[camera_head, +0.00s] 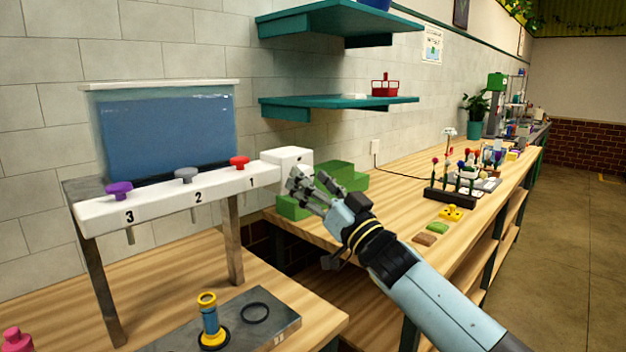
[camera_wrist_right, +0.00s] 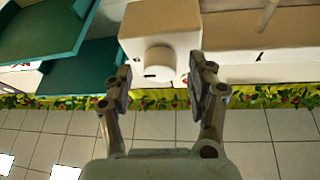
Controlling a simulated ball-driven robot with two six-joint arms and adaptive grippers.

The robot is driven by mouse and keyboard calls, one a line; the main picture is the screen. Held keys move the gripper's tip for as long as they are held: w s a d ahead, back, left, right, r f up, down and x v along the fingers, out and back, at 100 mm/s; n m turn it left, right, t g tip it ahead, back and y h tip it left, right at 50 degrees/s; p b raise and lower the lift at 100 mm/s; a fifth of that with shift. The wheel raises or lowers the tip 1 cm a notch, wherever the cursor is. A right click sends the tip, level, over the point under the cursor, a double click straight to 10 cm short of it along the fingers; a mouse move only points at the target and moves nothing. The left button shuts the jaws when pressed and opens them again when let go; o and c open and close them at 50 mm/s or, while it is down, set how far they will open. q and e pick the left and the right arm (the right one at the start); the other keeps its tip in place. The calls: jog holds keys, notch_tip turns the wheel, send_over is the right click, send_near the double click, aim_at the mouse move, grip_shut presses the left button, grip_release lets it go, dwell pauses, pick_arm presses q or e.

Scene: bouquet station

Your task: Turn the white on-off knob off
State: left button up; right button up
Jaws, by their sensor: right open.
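The white on-off knob (camera_wrist_right: 159,63) is a round knob on the face of a white box (camera_wrist_right: 150,25) in the right wrist view. A dark slot mark shows on it. In the head view the white box (camera_head: 287,156) is at the right end of the white dispenser rail, and my gripper partly covers its front. My right gripper (camera_head: 300,179) is open in front of the box. In the right wrist view its two fingers (camera_wrist_right: 160,92) stand apart, one on each side of the knob, with nothing between them; I cannot tell whether they touch it. My left gripper is not in view.
The white rail (camera_head: 215,190) carries purple, grey and red knobs below a blue water tank (camera_head: 165,135). Green blocks (camera_head: 340,172) lie right beside my gripper. A teal shelf (camera_head: 340,103) hangs above. A blue and yellow cylinder (camera_head: 209,318) stands on a grey plate at the front.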

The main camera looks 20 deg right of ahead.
jog(key=c, duration=1.1)
jog(key=shift+c, duration=0.2)
jog(key=shift+n, duration=0.3)
jog(key=shift+w+d+r+n+g+y+b, duration=0.15)
jog(key=shift+n+g+y, duration=1.2)
jog(key=shift+n, duration=2.65)
jog(key=shift+d+n+g+y+b, duration=0.2)
jog(key=shift+n+g+y, duration=1.1)
jog(key=shift+n, duration=2.7)
jog(key=shift+w+d+r+n+g+y+b, duration=0.15)
jog(key=shift+n+g+y, duration=1.15)
jog(key=shift+n, duration=2.7)
jog(key=shift+s+f, duration=0.1)
jog(key=shift+s, duration=0.05)
